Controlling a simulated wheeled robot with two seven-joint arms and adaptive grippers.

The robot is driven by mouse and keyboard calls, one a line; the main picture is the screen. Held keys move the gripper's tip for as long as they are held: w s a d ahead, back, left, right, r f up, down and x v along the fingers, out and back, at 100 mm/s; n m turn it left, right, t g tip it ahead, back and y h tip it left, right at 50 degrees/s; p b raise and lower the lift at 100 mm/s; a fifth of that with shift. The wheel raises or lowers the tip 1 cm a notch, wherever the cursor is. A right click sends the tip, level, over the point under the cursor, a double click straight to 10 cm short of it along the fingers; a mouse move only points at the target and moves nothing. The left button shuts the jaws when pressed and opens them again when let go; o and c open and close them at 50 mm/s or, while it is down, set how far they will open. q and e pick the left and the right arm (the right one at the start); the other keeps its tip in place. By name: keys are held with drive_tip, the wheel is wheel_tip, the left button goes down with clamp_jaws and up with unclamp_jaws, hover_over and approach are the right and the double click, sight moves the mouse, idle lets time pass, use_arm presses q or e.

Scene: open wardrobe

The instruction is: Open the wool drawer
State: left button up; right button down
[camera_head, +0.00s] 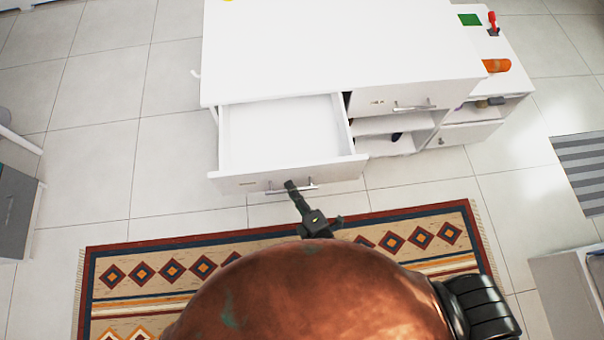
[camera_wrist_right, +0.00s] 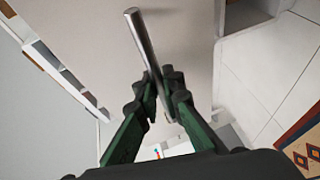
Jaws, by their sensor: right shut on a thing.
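A white drawer (camera_head: 290,172) in the upper left of the cabinet is pulled well out, and its inside is empty. A small label on its front is too small to read. Its metal bar handle (camera_head: 303,188) is at the front. My right gripper (camera_head: 292,188) is at the handle. In the right wrist view its green fingers (camera_wrist_right: 165,90) are closed around the silver bar handle (camera_wrist_right: 145,50). My left gripper is not in view.
The white cabinet (camera_head: 330,50) has a second, closed drawer (camera_head: 400,98) to the right, with open shelves below. An orange item (camera_head: 497,65) and a green item (camera_head: 470,19) lie on the side unit. A patterned rug (camera_head: 180,268) covers the tiled floor in front.

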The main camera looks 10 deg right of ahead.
drive_tip(key=shift+s, duration=0.25)
drive_tip(key=c, duration=2)
unclamp_jaws()
drive_tip(key=shift+c, duration=0.2)
drive_tip(key=shift+s, duration=0.1)
drive_tip(key=v, duration=1.1)
drive_tip(key=shift+s+d, duration=0.2)
drive_tip(key=shift+s, duration=0.15)
drive_tip(key=shift+r, duration=0.1)
